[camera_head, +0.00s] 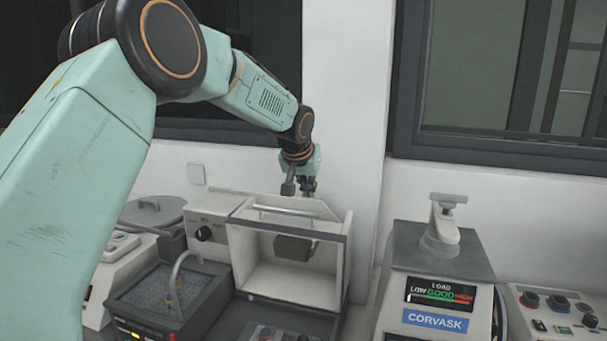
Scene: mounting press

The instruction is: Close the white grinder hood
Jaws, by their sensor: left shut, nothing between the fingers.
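The white grinder hood (318,208) stands in the middle of the bench, a box-like cover with a dark front edge and a bar handle (285,212) across its top. Its front is open, and a dark block (294,248) shows inside. My left arm comes in from the left and reaches over to the hood's back. My left gripper (298,190) points down just above and behind the handle, shut and empty. I cannot tell whether its fingertips touch the hood. My right gripper is out of view.
A grey machine with a curved hose (180,277) stands left of the hood, by a control box with a knob (204,234). A CORVASK press (436,278) and a button panel (560,314) stand to the right. A white wall (345,110) rises close behind.

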